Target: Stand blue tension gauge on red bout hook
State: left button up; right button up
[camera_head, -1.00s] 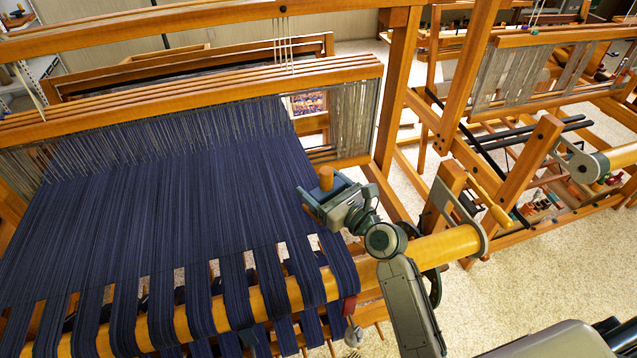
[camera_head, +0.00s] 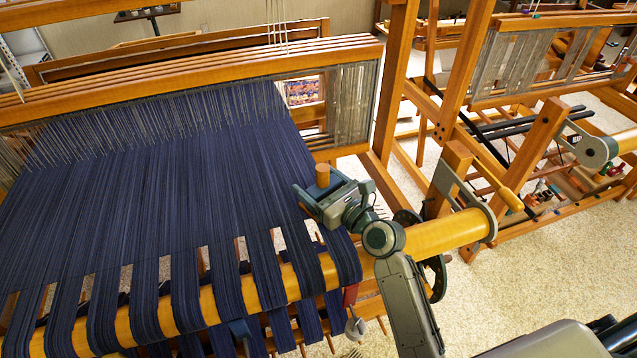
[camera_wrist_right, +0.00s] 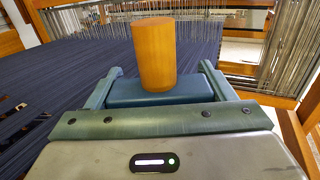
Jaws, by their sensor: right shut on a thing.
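My right gripper (camera_head: 325,203) is at the right edge of the dark blue warp, above the front beam. It is shut on a blue block with an upright orange wooden cylinder, which I take as the blue tension gauge (camera_head: 323,176). In the right wrist view the gauge (camera_wrist_right: 154,53) sits between the two fingers of the right gripper (camera_wrist_right: 158,95). A small red piece, likely the red bout hook (camera_head: 350,295), hangs below the gripper at the warp's right edge. A grey metal piece hangs just under it.
The dark blue warp (camera_head: 170,170) covers the left, falling in separate strips over the yellow front beam (camera_head: 445,233). A wooden post (camera_head: 455,178) and metal bracket stand right of the gripper. Open speckled floor (camera_head: 540,270) lies at the right.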

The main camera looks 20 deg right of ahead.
jog(key=shift+f, duration=0.5)
jog(key=o, duration=1.3)
jog(key=shift+c, duration=0.2)
jog(key=shift+s+d+b, duration=0.25)
jog(key=shift+s+b, duration=0.1)
jog(key=shift+s, duration=0.15)
jog(key=b+v, duration=0.1)
jog(key=v, duration=0.8)
jog(key=shift+s+d, duration=0.15)
jog(key=shift+s, duration=0.2)
